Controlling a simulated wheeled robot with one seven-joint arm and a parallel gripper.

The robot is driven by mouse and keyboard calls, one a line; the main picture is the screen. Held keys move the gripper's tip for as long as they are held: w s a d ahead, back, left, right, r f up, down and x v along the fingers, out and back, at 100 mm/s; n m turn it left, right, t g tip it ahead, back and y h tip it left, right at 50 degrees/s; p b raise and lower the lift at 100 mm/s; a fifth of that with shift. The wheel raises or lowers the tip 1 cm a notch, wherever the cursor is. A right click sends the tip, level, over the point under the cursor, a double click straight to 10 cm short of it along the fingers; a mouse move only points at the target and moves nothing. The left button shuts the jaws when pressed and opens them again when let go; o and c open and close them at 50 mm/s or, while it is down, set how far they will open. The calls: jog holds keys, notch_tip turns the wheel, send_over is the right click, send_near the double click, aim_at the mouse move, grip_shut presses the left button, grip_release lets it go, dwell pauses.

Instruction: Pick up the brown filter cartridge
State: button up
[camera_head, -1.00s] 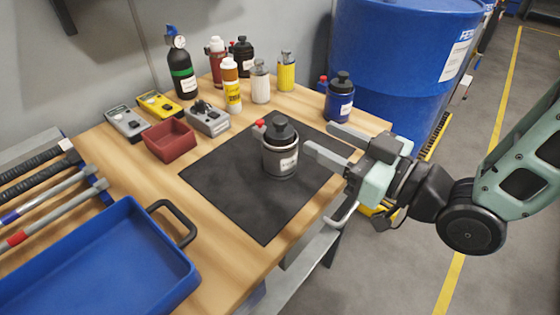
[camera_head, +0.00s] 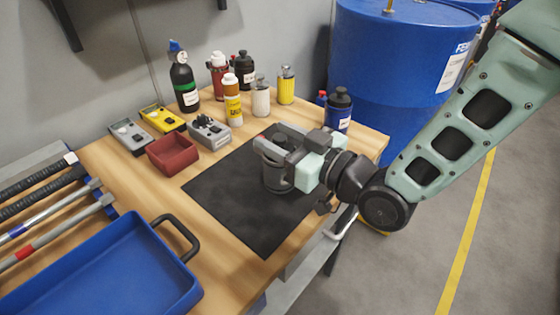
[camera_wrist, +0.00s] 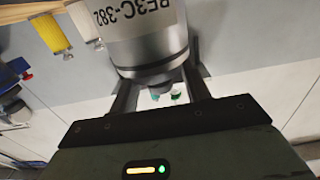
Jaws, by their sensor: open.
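A dark grey-brown cylindrical cartridge (camera_head: 277,182) with a white label stands upright on the black mat (camera_head: 225,205). Its top is mostly hidden behind my gripper (camera_head: 270,140) in the head view. In the wrist view the cartridge (camera_wrist: 150,45) shows large, with dark lettering on its pale label and its narrower end between the fingers. My gripper (camera_wrist: 160,90) is open there, with one finger on each side of the cartridge. I cannot tell whether either finger touches it.
Several bottles stand behind the mat, including a yellow one (camera_head: 286,88) and a dark blue one (camera_head: 338,112) at the right. A red bin (camera_head: 173,155), grey and yellow meters and a blue tray (camera_head: 110,265) lie to the left. A blue drum (camera_head: 390,70) stands beyond the table.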

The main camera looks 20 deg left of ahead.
grip_shut()
jog(key=shift+r, duration=0.15)
